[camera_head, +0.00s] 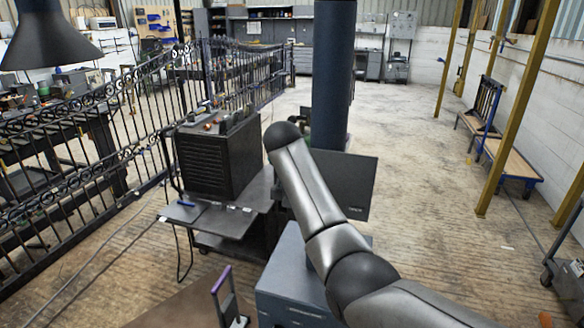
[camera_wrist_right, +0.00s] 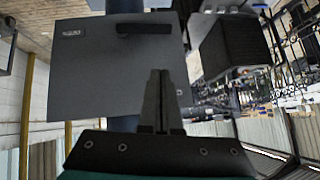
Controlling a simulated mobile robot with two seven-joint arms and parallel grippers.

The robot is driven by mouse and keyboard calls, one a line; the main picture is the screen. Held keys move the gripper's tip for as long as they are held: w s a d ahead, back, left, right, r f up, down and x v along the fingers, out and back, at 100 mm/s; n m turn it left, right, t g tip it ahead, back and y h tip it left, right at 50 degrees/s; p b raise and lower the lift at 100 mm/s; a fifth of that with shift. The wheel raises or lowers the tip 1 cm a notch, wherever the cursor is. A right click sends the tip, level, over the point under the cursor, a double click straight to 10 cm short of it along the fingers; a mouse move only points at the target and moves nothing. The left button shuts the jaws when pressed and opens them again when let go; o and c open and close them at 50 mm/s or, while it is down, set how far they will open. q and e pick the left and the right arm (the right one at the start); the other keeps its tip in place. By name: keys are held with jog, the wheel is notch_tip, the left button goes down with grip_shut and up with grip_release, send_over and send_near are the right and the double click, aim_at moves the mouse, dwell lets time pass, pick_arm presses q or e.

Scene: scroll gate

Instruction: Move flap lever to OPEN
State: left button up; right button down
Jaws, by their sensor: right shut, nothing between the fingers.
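A small lever with a purple grip (camera_head: 222,280) stands at the bottom of the head view; I cannot tell whether it is the flap lever. A grey panel (camera_head: 357,178) with a small label is fixed by the blue column. The panel also fills the upper left of the right wrist view (camera_wrist_right: 90,85), with a dark bar (camera_wrist_right: 145,28) on its face. No OPEN marking is readable. My right gripper (camera_wrist_right: 160,75) is shut and empty, its fingertips in front of the panel in that view. My right arm hides it in the head view.
A blue column (camera_head: 333,75) rises behind my right arm. A dark slatted cabinet (camera_head: 215,160) on a cart stands to its left, beside a black iron fence (camera_head: 150,120). A blue-grey box (camera_head: 290,275) stands below. Open floor (camera_head: 430,150) lies to the right, before a bench (camera_head: 510,160).

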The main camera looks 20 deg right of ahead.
jog(key=shift+v, duration=1.25)
jog(key=shift+a, duration=0.1)
